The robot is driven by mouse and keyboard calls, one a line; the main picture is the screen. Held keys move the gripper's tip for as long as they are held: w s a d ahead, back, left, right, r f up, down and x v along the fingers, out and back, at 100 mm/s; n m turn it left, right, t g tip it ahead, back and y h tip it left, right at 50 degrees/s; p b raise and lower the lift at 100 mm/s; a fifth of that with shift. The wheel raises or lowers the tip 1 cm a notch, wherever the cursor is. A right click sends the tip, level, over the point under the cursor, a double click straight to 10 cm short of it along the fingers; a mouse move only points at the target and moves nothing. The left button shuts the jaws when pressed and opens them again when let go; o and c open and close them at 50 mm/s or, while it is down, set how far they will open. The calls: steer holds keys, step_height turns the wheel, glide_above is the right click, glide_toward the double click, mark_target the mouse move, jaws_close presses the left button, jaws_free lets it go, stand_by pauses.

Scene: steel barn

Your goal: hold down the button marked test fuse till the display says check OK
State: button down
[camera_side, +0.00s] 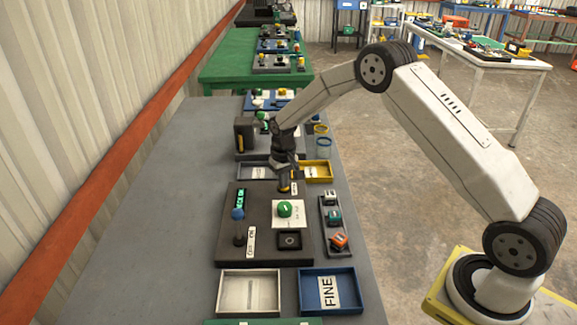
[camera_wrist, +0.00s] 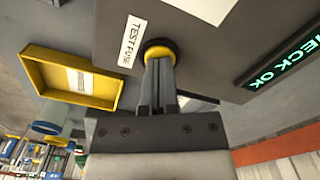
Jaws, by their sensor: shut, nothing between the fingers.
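In the wrist view, the test button (camera_wrist: 150,46) is a dark round cap with a yellow ring, beside a white label (camera_wrist: 132,42) reading TEST FUSE. My gripper (camera_wrist: 158,62) is shut and empty, its fingertips at the button and covering part of it. They appear to touch it; how far it is pressed cannot be told. The display (camera_wrist: 282,62) shows CHECK OK in green letters. In the side view, my gripper (camera_side: 286,187) points down at the far edge of the dark panel (camera_side: 226,225), and the lit display (camera_side: 240,198) is to its left.
The panel bears a blue-topped lever (camera_side: 238,214), a green knob (camera_side: 285,208) and a black square socket (camera_side: 290,240). A rack (camera_side: 333,224) with coloured pieces is at its right. A yellow tray (camera_side: 326,171) lies beyond; a white tray (camera_side: 248,292) and blue FINE tray (camera_side: 311,291) are nearer.

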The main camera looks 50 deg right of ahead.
steer(key=shift+r, duration=3.5)
steer(key=shift+s, duration=0.1)
steer(key=shift+s+a+r, duration=0.3)
steer(key=shift+s, duration=0.1)
steer(key=s+a+r+n+t, duration=0.1)
steer(key=s+a, duration=0.2)
steer(key=s, duration=0.9)
steer(key=s+a+r+n+t, duration=0.1)
steer(key=s+a, duration=0.3)
steer(key=s, duration=0.8)
steer(key=shift+s+r+n+t, duration=0.3)
steer(key=shift+s+r+n, duration=0.1)
steer(key=shift+r+n, duration=0.1)
